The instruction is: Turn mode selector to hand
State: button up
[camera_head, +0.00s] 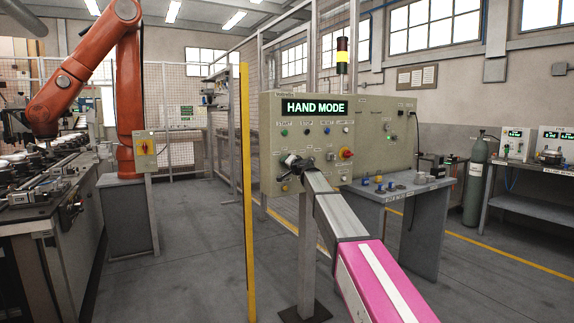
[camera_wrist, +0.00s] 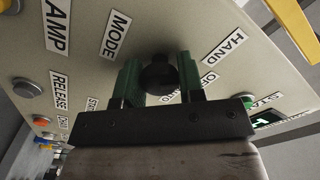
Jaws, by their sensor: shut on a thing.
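The grey-beige control panel (camera_head: 272,143) stands in front of me on a post, and its display (camera_head: 314,107) reads "HAND MODE" in green. My gripper (camera_head: 295,163) is at the lower left part of the panel face. In the wrist view, my gripper (camera_wrist: 160,84) has its two green fingers shut on the round black mode selector knob (camera_wrist: 159,74), one finger on each side. Labels "MODE" (camera_wrist: 117,36) and "HAND" (camera_wrist: 223,46) are readable around it, with "OFF" and "AUTO" partly hidden by the right finger. The knob's pointer direction cannot be made out.
A red emergency button on yellow (camera_head: 346,153) and several small buttons sit close by on the panel. A yellow post (camera_head: 247,190) stands just left. A grey table (camera_head: 420,190) with small parts is behind right. An orange robot arm (camera_head: 125,90) is far left.

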jog(key=shift+n, duration=0.3)
jog(key=o, duration=0.9)
jog(key=shift+s, duration=0.1)
jog(key=v, duration=1)
jog(key=shift+s+d, duration=0.25)
